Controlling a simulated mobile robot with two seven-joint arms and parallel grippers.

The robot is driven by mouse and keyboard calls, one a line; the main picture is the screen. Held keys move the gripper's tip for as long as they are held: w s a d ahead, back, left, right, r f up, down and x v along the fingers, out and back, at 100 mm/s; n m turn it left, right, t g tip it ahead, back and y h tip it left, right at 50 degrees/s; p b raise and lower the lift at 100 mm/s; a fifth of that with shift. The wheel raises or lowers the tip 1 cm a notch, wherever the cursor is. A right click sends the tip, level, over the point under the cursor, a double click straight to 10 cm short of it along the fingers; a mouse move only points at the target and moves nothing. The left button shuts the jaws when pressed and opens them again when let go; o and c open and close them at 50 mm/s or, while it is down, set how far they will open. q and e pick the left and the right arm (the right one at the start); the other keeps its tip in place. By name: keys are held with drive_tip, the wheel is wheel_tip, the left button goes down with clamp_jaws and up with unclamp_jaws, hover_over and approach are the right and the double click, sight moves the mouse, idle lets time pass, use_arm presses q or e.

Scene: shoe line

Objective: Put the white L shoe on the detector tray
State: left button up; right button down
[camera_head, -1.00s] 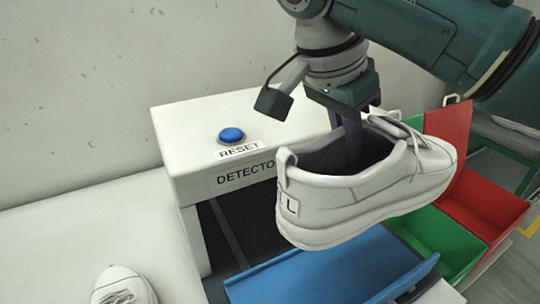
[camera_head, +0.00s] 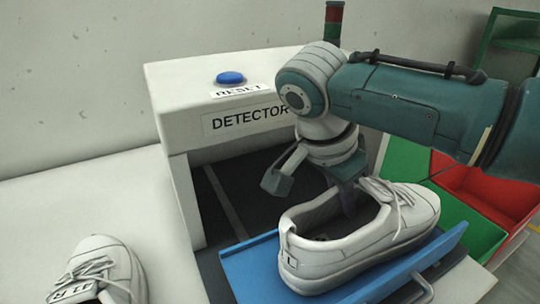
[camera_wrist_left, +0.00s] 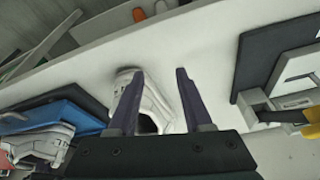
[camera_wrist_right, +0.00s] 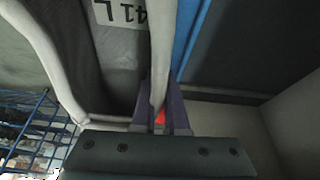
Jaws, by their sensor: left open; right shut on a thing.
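The white L shoe (camera_head: 345,248) is at the blue detector tray (camera_head: 245,262) in the head view, upright with its heel tag toward the left and its toe to the right. It looks on or just over the tray; I cannot tell if the sole touches everywhere. My right gripper (camera_head: 348,200) reaches into the shoe opening and is shut on its side wall. In the right wrist view the wall (camera_wrist_right: 160,60) runs between the fingers, beside a label reading 41 L. My left gripper (camera_wrist_left: 160,100) is open and empty above the white table.
The white detector (camera_head: 220,115) with a blue reset button (camera_head: 230,78) stands behind the tray. Another white shoe, marked R (camera_head: 98,270), is on the white table at lower left. Green (camera_head: 465,218) and red (camera_head: 490,190) bins are at right.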

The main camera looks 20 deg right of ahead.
drive_tip(key=shift+f, duration=0.1)
drive_tip(key=c, duration=0.9)
unclamp_jaws()
drive_tip(key=shift+c, duration=0.2)
drive_tip(key=shift+a+r, duration=0.1)
drive_tip(key=shift+r, duration=0.35)
drive_tip(key=p+v, duration=0.2)
drive_tip(key=v, duration=0.6)
drive_tip(key=shift+a+r, duration=0.15)
drive_tip(key=shift+r, duration=0.2)
drive_tip(key=shift+p+v, duration=0.85)
drive_tip(key=shift+v, duration=0.05)
drive_tip(key=shift+a+r+p, duration=0.15)
drive_tip(key=shift+r+p, duration=0.2)
drive_tip(key=shift+r, duration=0.05)
